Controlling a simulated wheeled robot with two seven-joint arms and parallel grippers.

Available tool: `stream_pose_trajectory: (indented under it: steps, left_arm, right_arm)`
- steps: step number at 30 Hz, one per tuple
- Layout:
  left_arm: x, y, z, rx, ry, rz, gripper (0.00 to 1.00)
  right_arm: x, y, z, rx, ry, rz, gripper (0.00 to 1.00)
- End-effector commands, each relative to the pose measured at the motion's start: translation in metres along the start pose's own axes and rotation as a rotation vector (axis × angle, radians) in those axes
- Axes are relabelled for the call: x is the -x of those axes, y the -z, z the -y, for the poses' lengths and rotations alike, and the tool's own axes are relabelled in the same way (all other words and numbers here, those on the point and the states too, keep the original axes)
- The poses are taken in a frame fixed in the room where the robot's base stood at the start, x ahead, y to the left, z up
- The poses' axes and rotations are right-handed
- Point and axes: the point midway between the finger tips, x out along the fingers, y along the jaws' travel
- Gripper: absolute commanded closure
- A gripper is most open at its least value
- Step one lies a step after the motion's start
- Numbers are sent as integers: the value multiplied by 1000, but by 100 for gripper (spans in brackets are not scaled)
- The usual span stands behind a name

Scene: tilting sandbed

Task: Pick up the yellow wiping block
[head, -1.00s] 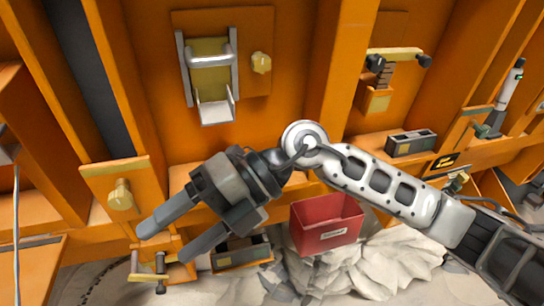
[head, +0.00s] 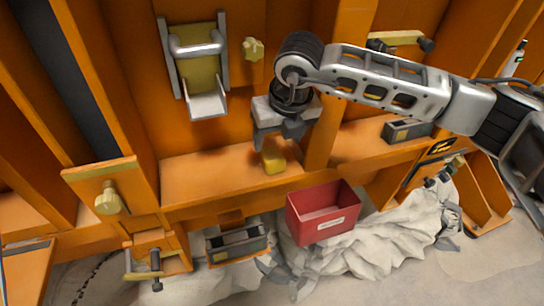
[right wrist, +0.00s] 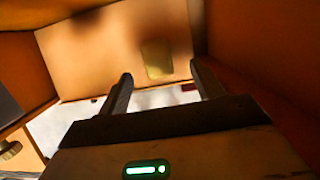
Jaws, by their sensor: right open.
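The yellow wiping block (head: 273,160) lies on the orange ledge (head: 205,178) in the head view, just left of an upright post. My right gripper (head: 279,147) hangs above it, pointing down, open and empty. In the right wrist view the yellow block (right wrist: 157,60) shows beyond the fingertips and between them, nearer the right finger. The right gripper's two fingers (right wrist: 160,78) are spread apart there, with nothing between them. My left gripper is not in view.
A red bin (head: 322,213) stands below the ledge's front edge. The orange post (head: 335,95) rises close to the right of the gripper. A grey-framed tray holder (head: 197,65) is on the wall at left. The ledge left of the block is clear.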

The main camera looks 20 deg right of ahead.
Motion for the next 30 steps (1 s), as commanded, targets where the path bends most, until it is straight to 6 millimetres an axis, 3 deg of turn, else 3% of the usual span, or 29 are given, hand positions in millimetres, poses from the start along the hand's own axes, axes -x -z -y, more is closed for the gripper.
stream_pose_trajectory:
  steps: [8,17,26,30]
  left_arm:
    - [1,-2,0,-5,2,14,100]
    - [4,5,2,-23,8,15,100]
    - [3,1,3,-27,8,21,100]
    - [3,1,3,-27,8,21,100]
  right_arm:
    - [-22,0,-1,1,0,-2,34]
    - [-62,1,-5,-1,-1,-1,34]
    - [-68,1,-4,1,-1,0,34]
    - [-68,1,-4,0,-1,0,73]
